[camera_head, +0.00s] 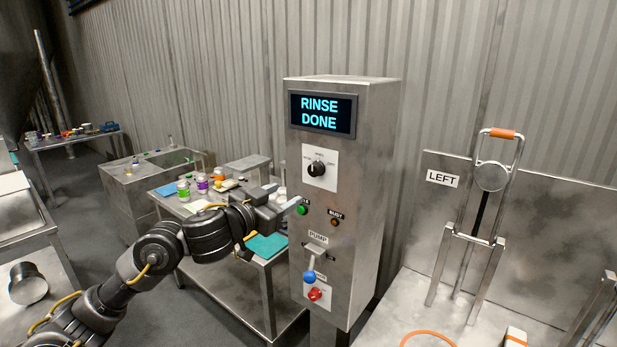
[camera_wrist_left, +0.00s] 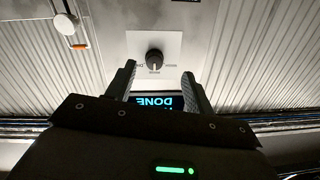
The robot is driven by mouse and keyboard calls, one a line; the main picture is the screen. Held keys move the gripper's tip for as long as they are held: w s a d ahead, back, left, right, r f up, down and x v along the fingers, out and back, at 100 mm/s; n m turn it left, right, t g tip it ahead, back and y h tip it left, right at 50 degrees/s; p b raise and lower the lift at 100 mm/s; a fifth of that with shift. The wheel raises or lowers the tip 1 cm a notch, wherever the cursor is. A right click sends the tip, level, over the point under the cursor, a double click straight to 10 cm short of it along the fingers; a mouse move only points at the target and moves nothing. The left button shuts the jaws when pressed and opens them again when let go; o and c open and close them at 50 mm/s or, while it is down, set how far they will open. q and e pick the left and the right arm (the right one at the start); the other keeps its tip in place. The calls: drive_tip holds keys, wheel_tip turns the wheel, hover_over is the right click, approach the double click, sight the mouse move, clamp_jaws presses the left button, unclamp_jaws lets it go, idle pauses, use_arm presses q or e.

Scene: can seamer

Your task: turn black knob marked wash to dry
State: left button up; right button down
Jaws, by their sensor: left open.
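The black knob (camera_head: 316,168) sits on a white label plate on the front of the metal cabinet, below the screen. Small labels stand at its left, top and right, too small to read surely. Its pointer seems to face the top label. In the left wrist view the knob (camera_wrist_left: 154,57) appears inverted, between and just beyond the fingertips. My left gripper (camera_head: 281,196) is open and empty, in front of the cabinet, lower and left of the knob in the head view. The fingers (camera_wrist_left: 159,74) do not touch the knob. My right gripper is not in view.
The screen (camera_head: 322,114) reads "RINSE DONE". Below the knob are a green button (camera_head: 303,210), an amber light (camera_head: 334,222), a blue-tipped pump lever (camera_head: 310,277) and a red knob (camera_head: 315,294). A table (camera_head: 268,262) with jars stands behind my left arm. A LEFT-marked stand (camera_head: 491,178) is at right.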

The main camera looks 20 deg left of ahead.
sight(312, 172)
use_arm(q)
drive_tip(key=w+d, duration=0.1)
drive_tip(key=w, duration=0.1)
drive_tip(key=w+d+r, duration=0.1)
drive_tip(key=w, duration=0.2)
drive_tip(key=w+d+r, duration=0.1)
drive_tip(key=w, duration=0.1)
drive_tip(key=shift+w+d+r+p, duration=0.25)
drive_tip(key=shift+w+d+p, duration=0.1)
drive_tip(key=shift+w, duration=0.05)
drive_tip(key=shift+w+d, duration=0.15)
drive_tip(key=shift+w, duration=0.4)
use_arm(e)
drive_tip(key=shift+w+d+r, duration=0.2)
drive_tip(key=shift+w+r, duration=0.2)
use_arm(q)
drive_tip(key=c, duration=1)
drive_tip(key=shift+f+m, duration=0.1)
drive_tip(key=shift+m, duration=0.2)
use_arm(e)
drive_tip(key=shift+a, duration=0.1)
